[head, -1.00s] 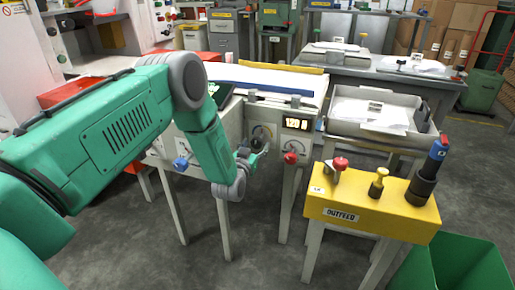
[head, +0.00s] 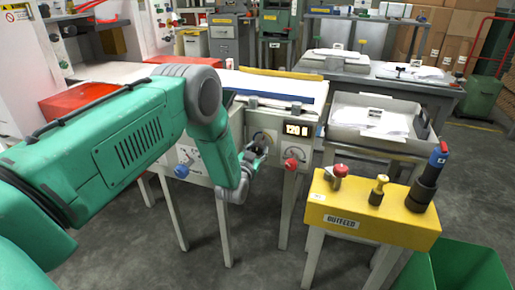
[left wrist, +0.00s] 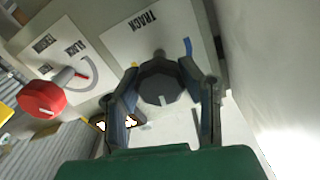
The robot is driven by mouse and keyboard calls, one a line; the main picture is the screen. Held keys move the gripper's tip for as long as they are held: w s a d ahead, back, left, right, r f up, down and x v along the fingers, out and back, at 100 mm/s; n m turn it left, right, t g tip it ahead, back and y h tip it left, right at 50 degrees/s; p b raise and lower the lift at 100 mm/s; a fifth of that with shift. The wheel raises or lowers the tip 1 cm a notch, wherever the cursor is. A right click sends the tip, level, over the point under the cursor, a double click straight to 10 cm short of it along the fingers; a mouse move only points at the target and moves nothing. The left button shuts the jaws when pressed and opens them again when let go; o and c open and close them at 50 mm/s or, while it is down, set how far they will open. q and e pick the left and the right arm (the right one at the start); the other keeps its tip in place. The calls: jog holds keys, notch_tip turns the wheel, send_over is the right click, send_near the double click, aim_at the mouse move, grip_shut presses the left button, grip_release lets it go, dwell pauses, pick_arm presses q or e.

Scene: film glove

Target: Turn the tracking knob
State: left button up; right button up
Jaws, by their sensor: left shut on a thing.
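The tracking knob (left wrist: 161,88) is a dark, many-sided knob with a pale mark, on a white plate lettered TRACK (left wrist: 143,22) in the left wrist view. My left gripper (left wrist: 158,74) is shut on it, one finger on each side. In the head view my left gripper (head: 257,150) is at the front panel of the white machine, left of a red knob, and largely hides the tracking knob. My right gripper is not in view.
The red knob (head: 291,164) sits close by; it also shows in the left wrist view (left wrist: 42,99). A blue knob (head: 181,170) is on the panel's left. A lit display (head: 297,129) is above right. The yellow OUTFEED stand (head: 365,214) is at right.

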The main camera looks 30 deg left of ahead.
pick_arm(q)
jog(key=shift+f+m, duration=0.15)
jog(key=shift+m, duration=0.65)
jog(key=shift+s, duration=0.1)
jog(key=o, duration=1.2)
jog(key=shift+f, duration=0.1)
jog(key=v, duration=1.1)
jog(key=shift+s+d, duration=0.15)
jog(key=shift+s, duration=0.25)
